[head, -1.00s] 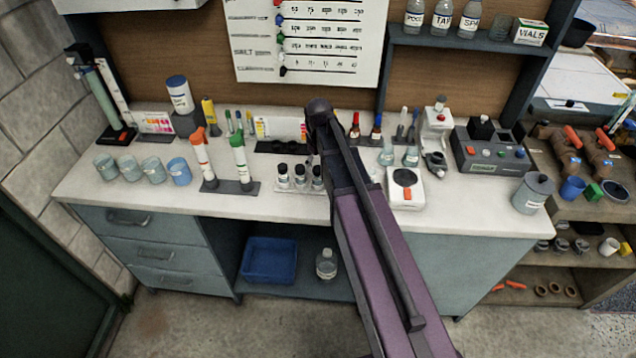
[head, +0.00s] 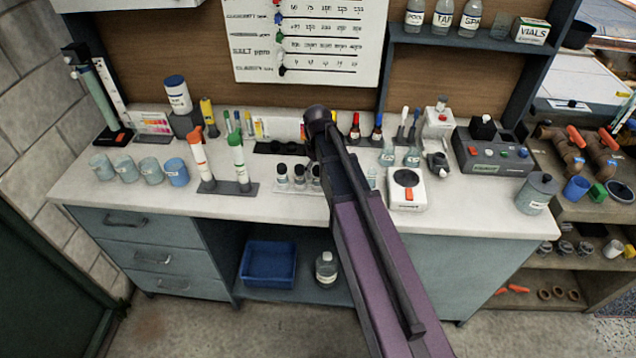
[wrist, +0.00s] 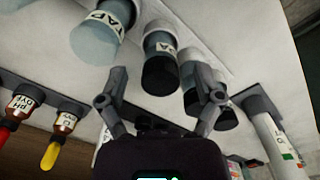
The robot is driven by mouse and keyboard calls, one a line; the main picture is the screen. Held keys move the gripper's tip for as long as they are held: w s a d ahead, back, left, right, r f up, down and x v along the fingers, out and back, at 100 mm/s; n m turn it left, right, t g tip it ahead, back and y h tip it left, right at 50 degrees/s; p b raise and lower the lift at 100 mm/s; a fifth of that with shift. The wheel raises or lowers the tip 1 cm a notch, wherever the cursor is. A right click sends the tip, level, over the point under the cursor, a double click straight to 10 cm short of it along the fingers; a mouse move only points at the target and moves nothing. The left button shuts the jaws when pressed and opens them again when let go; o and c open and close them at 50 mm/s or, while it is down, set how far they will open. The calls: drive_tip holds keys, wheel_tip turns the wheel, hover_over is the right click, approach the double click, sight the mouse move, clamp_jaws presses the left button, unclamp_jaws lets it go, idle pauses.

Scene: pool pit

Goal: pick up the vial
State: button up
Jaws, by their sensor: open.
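Black-capped vials (head: 299,175) stand in a short row on the white counter, left of my arm, which partly hides the rightmost. In the wrist view, one labelled vial (wrist: 161,66) shows its black cap between and ahead of my fingers. Two more black-capped vials (wrist: 194,92) lie beside it to the right, close to the right finger. My gripper (wrist: 162,82) is open, with a finger on each side of the nearest vial's cap and nothing held. I cannot tell whether a finger touches a vial. In the head view my arm hides the fingers.
A glass vessel labelled TAP (wrist: 100,32) is close left of the fingers. Dropper bottles (wrist: 66,118) and a white tube (wrist: 270,135) flank them.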

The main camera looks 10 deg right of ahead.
drive_tip(key=shift+f+b, duration=1.15)
drive_tip(key=shift+f, duration=0.3)
drive_tip(key=c, duration=1.2)
